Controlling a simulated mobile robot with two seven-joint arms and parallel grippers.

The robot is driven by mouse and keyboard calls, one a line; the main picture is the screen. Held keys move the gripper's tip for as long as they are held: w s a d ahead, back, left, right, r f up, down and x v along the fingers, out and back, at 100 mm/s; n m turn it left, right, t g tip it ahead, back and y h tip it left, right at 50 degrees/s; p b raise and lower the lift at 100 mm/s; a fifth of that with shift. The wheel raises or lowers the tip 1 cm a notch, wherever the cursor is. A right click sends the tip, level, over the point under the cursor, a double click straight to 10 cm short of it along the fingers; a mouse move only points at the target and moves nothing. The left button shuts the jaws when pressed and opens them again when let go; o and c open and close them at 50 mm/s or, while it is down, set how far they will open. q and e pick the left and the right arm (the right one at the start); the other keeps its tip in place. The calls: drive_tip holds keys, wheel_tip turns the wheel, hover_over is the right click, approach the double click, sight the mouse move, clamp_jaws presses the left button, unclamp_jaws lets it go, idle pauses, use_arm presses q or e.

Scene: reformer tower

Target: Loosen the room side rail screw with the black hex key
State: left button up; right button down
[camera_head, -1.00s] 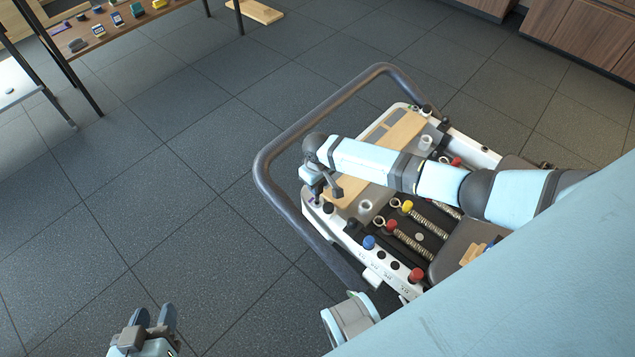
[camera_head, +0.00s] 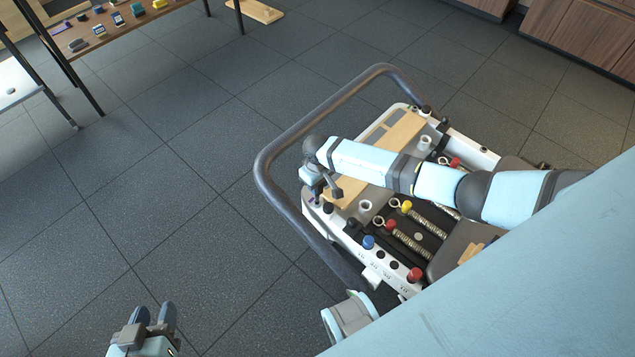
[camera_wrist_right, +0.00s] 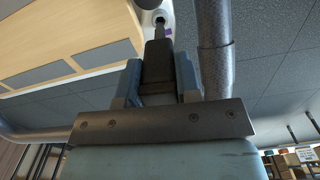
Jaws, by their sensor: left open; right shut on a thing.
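My right gripper (camera_head: 322,190) is over the near left corner of the reformer frame (camera_head: 345,238), beside the grey tube rail. In the right wrist view, its fingers (camera_wrist_right: 160,82) are shut on the dark hex key (camera_wrist_right: 158,62). The key's narrow tip reaches a round fitting on the white corner (camera_wrist_right: 151,4), next to a small purple mark. The screw itself is hidden at the tip, and I cannot tell whether the key is seated. My left gripper (camera_head: 155,318) is open and empty above the floor at the bottom left.
A grey tube rail (camera_head: 262,165) loops around the reformer's end. Springs (camera_head: 412,246) and coloured knobs (camera_head: 415,274) lie right of my right gripper. A wooden table (camera_head: 118,30) with small items stands at the back left. The floor between is clear.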

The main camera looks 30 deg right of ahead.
drive_tip(key=shift+f, duration=0.2)
idle(0.5)
drive_tip(key=shift+f+b, duration=0.5)
drive_tip(key=shift+f, duration=0.4)
idle(0.3)
